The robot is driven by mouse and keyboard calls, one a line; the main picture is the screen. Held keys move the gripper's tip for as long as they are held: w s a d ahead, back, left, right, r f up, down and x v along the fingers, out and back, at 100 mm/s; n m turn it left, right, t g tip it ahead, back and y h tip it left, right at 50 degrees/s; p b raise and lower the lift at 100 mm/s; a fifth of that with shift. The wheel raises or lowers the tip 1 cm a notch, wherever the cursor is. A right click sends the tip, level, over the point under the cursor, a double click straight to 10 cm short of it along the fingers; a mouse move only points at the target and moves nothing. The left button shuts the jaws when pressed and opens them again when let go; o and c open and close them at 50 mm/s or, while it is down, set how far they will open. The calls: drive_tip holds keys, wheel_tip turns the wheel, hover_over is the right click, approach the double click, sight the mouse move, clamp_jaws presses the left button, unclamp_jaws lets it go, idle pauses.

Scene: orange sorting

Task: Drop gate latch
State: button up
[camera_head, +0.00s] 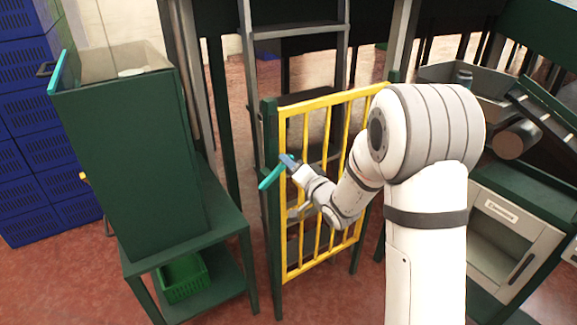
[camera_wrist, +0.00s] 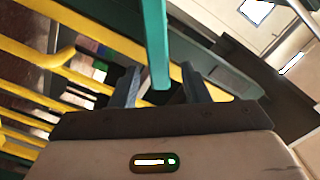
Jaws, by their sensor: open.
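The teal latch bar (camera_head: 271,178) slants beside the left post of the yellow barred gate (camera_head: 283,225) in the head view. My gripper (camera_head: 288,162) is at the upper end of the bar. In the wrist view, the teal latch bar (camera_wrist: 156,45) comes down from the top edge, and its end lies between the two fingers of my gripper (camera_wrist: 160,70). The fingers are apart, with a gap on each side of the bar. The gate stands between its green posts and looks closed. The bar's pivot cannot be made out.
A green cabinet (camera_head: 130,165) stands on a table at the left, with a green crate (camera_head: 184,277) below. Blue crates (camera_head: 30,150) are stacked at the far left. A grey-fronted machine (camera_head: 510,235) is at the right. A ladder (camera_head: 295,31) rises behind the gate.

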clamp_jaws()
idle(0.3)
